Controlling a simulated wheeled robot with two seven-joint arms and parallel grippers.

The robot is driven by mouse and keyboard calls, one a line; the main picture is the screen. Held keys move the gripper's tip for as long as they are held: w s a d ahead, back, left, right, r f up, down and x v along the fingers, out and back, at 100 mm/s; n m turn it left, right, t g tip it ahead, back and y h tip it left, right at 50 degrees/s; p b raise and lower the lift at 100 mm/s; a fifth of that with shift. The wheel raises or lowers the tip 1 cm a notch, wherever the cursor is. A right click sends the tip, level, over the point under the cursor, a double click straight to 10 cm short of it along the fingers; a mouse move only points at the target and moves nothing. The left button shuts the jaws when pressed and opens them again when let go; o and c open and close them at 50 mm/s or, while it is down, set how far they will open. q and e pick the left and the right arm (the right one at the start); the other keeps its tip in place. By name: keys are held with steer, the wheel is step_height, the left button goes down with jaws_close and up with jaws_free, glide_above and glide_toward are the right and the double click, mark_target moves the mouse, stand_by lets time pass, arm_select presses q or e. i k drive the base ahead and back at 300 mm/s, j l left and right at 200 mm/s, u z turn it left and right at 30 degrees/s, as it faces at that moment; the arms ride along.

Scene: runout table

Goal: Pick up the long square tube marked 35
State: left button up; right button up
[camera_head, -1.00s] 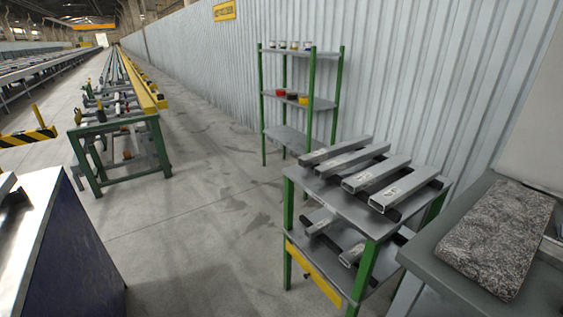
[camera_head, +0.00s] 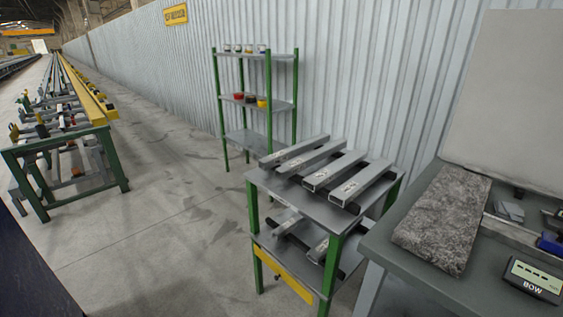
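Several grey square tubes lie side by side on the top of a green-legged table (camera_head: 263,181). The rightmost tube (camera_head: 362,184) and the one left of it (camera_head: 334,171) show open square ends toward me. Two more tubes lie to their left, the farthest left one (camera_head: 295,150) and a longer one (camera_head: 311,158). Pale handwritten marks show on some tubes, but I cannot read which is 35. More tubes (camera_head: 318,250) lie on the lower shelf. Neither of my grippers is in view.
A grey bench (camera_head: 408,270) at the right holds a speckled stone slab (camera_head: 443,218) and a device labelled BOW (camera_head: 533,279). A green shelf rack (camera_head: 257,104) stands by the corrugated wall. A long green-framed rack (camera_head: 62,143) is at the left. The floor between is clear.

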mark_target(265, 164)
steer(key=i+j+z, duration=0.1)
steer(key=z, duration=0.3)
steer(key=i+j+z, duration=0.1)
steer(key=z, duration=0.35)
steer(key=j+z, duration=0.25)
steer(key=z, duration=0.15)
steer(key=j+z, duration=0.2)
steer(key=z, duration=0.2)
steer(key=i+j, duration=0.05)
